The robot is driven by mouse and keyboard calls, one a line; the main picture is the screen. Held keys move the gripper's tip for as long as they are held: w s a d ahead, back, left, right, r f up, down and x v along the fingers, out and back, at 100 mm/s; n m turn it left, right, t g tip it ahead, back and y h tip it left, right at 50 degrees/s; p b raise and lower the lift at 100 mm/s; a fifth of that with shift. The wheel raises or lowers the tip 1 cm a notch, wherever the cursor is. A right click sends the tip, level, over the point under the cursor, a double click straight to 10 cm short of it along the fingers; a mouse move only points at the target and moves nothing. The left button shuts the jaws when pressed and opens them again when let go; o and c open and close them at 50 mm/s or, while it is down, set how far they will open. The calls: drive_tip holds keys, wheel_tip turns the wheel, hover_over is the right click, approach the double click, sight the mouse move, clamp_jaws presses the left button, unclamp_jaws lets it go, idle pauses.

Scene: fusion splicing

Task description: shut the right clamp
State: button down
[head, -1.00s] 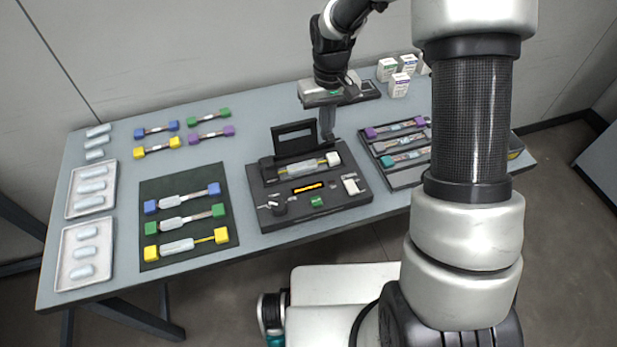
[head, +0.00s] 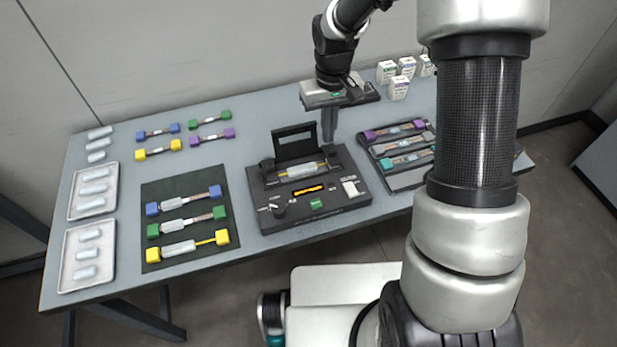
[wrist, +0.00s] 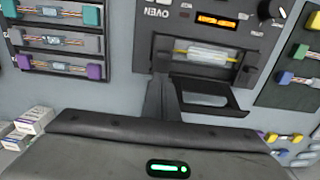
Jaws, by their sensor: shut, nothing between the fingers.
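The splicer (head: 345,205) is a dark box near the middle of the table, its wind lid (head: 294,140) raised. A clear sleeve on a yellow fibre (head: 303,172) lies across its bed. The right clamp (head: 329,161) is a dark block at the fibre's right end and looks folded down over it; in the wrist view it (wrist: 162,52) is at the fibre's left end. The left clamp (head: 266,164) also looks down. My gripper (head: 328,138) is shut and empty, its fingertips just behind the right clamp; in the wrist view the fingers (wrist: 162,82) partly hide that area. Contact cannot be told.
The open lid (wrist: 215,97) stands close beside my fingers. A rack of coloured holders (head: 400,180) is at the right, small boxes (head: 399,88) behind it. A dark mat (head: 185,252) with holders lies at the left. Table between mat and splicer is clear.

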drive_tip(key=shift+w+a+r+p, duration=0.1)
drive_tip(key=shift+w+r+p, duration=0.15)
drive_tip(key=shift+r+p, duration=0.9)
drive_tip(key=shift+w+r+p, duration=0.2)
drive_tip(key=shift+r+p, duration=0.4)
drive_tip(key=shift+r, duration=1)
drive_tip(key=s+d+r+m+t+p, duration=0.15)
drive_tip(key=s+r, duration=0.25)
drive_tip(key=r, duration=0.6)
drive_tip(key=s+d+r+t+p, duration=0.1)
drive_tip(key=s+d+r+p, duration=0.25)
drive_tip(key=r, duration=0.55)
drive_tip(key=s+d+r+m+t+p, duration=0.1)
drive_tip(key=s+r, duration=0.5)
drive_tip(key=s, duration=0.2)
drive_tip(key=s+d+r+t+p, duration=0.1)
drive_tip(key=s+r+t+p, duration=0.1)
drive_tip(key=s+r, duration=0.3)
drive_tip(key=s, duration=0.3)
drive_tip(key=shift+d+r+m, duration=0.25)
drive_tip(key=shift+r+m, duration=0.1)
drive_tip(key=shift+r, duration=0.05)
